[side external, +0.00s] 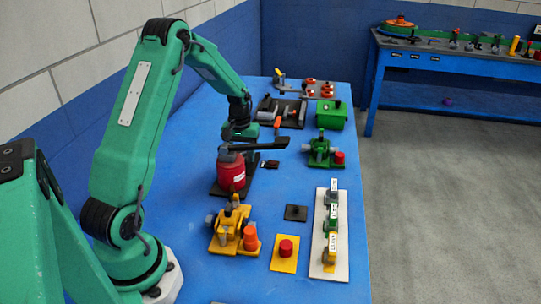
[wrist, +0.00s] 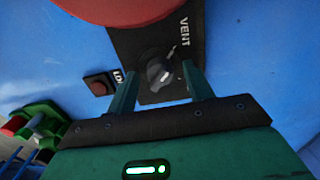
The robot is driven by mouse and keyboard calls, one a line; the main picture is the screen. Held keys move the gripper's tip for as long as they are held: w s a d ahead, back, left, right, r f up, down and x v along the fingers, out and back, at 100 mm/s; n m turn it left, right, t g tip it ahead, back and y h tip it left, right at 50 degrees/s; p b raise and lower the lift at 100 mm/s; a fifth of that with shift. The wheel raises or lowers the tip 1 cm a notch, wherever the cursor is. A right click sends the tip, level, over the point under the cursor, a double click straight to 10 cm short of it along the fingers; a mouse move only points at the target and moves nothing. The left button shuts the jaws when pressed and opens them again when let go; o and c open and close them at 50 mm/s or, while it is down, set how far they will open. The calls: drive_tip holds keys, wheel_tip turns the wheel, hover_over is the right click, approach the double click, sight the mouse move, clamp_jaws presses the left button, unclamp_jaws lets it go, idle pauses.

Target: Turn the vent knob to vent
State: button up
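The vent knob (wrist: 158,74) is a dark round knob with a grey top, on a black plate (wrist: 127,45) in the wrist view. The word VENT is printed on the plate above and right of the knob. A second label at the plate's left edge is partly hidden by my left finger. My gripper (wrist: 160,82) is open, with one finger on each side of the knob. I cannot tell whether either finger touches it. In the side view my gripper (side external: 240,131) is low behind the red pot, and the knob is hidden there.
The red pot (side external: 231,174) with its long black lever (side external: 265,146) stands close to my gripper. A small dark box with a red button (wrist: 99,84) lies left of the plate. Green (side external: 320,153) and yellow (side external: 226,232) fixtures stand on the blue table (side external: 180,190).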

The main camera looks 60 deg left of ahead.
sight(242, 154)
drive_tip(key=shift+r, duration=0.1)
drive_tip(key=shift+r, duration=3.8)
drive_tip(key=s+d+r+m+t, duration=0.1)
drive_tip(key=s+d+r+m, duration=0.15)
drive_tip(key=d+r, duration=0.45)
drive_tip(key=s+d+r+m+t, duration=0.1)
drive_tip(key=s+d+r+m, duration=0.15)
drive_tip(key=d+r, duration=0.45)
drive_tip(key=s+d+r+m+t, duration=0.1)
drive_tip(key=s+d+m+t, duration=0.2)
drive_tip(key=s+d, duration=0.9)
drive_tip(key=shift+s+m+t, duration=0.3)
drive_tip(key=shift+s+m, duration=0.3)
drive_tip(key=shift+s, duration=0.2)
drive_tip(key=shift+d, duration=0.1)
